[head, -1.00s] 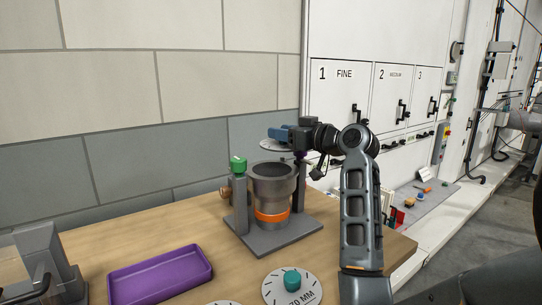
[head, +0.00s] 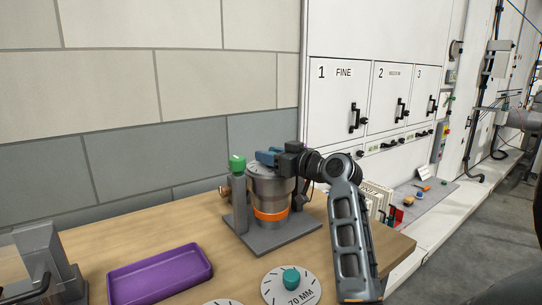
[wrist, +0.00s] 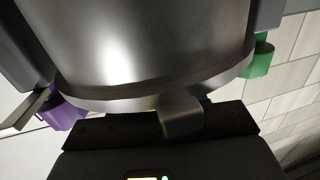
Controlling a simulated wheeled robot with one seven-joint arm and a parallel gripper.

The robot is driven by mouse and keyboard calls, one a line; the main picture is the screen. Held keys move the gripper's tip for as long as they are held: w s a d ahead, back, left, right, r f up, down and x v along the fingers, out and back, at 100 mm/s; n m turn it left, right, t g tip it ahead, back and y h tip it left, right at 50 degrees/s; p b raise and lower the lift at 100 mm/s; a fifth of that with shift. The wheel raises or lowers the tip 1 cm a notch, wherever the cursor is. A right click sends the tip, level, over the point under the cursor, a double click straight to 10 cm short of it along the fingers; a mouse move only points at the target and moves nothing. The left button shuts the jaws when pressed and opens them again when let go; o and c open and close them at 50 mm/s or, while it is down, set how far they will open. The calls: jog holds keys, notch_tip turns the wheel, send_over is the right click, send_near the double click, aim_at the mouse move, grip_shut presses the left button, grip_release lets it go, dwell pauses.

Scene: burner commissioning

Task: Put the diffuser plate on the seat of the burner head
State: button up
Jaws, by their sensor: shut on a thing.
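The diffuser plate (head: 258,168) is a thin grey disc. In the head view it lies level across the mouth of the burner head (head: 268,192), a grey metal cylinder with an orange band. My gripper (head: 268,157) is shut on the plate, over the top of the burner. In the wrist view the plate's rim (wrist: 110,103) runs close along the burner's wide metal wall (wrist: 150,45), with a gripper finger (wrist: 181,117) against it. The seat is hidden under the plate. I cannot tell whether the plate touches it all round.
The burner stands on a grey base (head: 270,240) between two posts. The left post has a green cap (head: 237,163); a purple cap (wrist: 66,114) shows in the wrist view. A purple tray (head: 160,274) and a dial with a teal knob (head: 291,278) lie on the bench.

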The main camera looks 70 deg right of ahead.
jog(key=o, duration=1.2)
jog(key=shift+f, duration=0.1)
jog(key=shift+o, duration=0.2)
jog(key=v, duration=1.2)
jog(key=shift+b, duration=0.45)
